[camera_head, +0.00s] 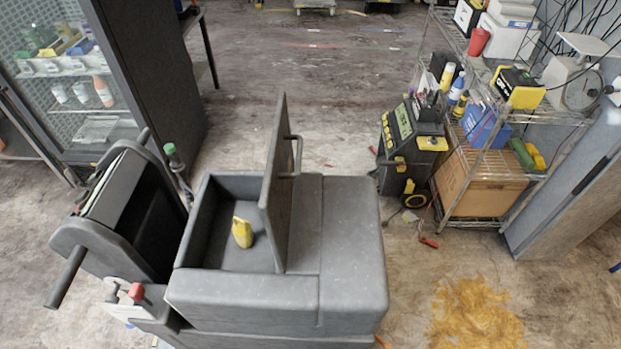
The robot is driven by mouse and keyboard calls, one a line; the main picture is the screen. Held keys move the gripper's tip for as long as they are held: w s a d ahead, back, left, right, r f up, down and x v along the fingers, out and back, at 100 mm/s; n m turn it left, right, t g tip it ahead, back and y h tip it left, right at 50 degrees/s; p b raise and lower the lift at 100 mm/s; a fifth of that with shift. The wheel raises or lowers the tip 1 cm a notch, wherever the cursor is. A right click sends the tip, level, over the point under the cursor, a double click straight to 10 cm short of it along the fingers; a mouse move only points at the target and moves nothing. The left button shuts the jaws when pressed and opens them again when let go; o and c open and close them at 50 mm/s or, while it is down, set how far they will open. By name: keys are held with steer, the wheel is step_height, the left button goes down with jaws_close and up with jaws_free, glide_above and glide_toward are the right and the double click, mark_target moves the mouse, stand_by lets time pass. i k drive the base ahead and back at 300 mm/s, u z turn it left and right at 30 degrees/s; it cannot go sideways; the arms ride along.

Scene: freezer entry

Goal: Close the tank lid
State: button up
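The grey tank (340,290) stands in the lower middle of the head view. Its dark grey lid (272,200) stands up nearly vertical, seen almost edge-on, at the right side of the open compartment. A bar handle (297,155) sticks out from the lid's right face. The compartment to the left of the lid is open, and a small yellow object (242,232) sits inside it. My gripper is not in view.
A grey unit with a dark slanted panel (115,200) and side handles adjoins the tank's left. A wire shelf (485,195) with boxes and a black-yellow machine (405,150) stand at right. Bare floor (330,90) lies behind; a yellow-brown spill (475,315) is at lower right.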

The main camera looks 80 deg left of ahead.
mark_target(277, 197)
steer(key=u, duration=1.9)
